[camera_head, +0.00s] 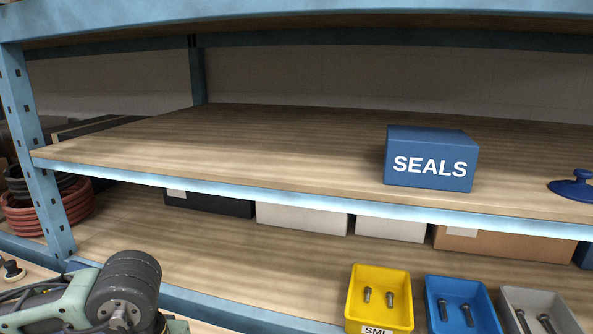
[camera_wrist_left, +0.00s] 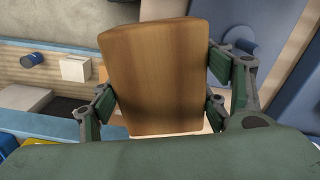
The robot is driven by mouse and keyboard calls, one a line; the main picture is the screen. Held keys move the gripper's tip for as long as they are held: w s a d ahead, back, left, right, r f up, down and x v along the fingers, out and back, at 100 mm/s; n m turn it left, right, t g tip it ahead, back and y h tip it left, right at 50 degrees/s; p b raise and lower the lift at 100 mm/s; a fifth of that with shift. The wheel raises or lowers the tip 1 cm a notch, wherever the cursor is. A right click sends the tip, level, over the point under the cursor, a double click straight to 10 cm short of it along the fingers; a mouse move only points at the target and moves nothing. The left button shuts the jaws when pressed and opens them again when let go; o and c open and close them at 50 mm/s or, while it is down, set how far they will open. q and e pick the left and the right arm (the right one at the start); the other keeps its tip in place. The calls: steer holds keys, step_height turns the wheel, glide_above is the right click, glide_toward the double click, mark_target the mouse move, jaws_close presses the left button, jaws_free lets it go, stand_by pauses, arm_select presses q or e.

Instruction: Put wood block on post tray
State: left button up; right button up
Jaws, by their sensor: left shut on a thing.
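A brown wood block (camera_wrist_left: 155,65) fills the middle of the left wrist view. My left gripper (camera_wrist_left: 158,100) is shut on it, with a green finger on each side. The block hides most of what lies beyond it. In the head view my left arm shows at the lower left, but its fingers and the block are out of the picture. I cannot pick out a post tray for certain. A yellow bin (camera_head: 379,312), a blue bin (camera_head: 442,320) and a grey bin (camera_head: 519,295) stand at the lower right, each holding dark bolts. My right gripper is not in view.
A blue SEALS box (camera_head: 431,158) stands on the wooden middle shelf (camera_head: 250,145), with a blue lid-like piece (camera_head: 574,188) to its right. The shelf's left part is clear. A blue upright (camera_head: 40,165) and red rings (camera_head: 25,220) are at the left. Boxes sit below.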

arm_select(q)
step_height(320, 180, down, 3)
steer(key=shift+s+f, duration=0.15)
step_height(320, 180, up, 14)
steer(key=p, duration=0.3)
steer(key=shift+f, duration=0.1)
step_height(320, 180, down, 14)
steer(key=b, duration=0.3)
steer(key=shift+f, duration=0.2)
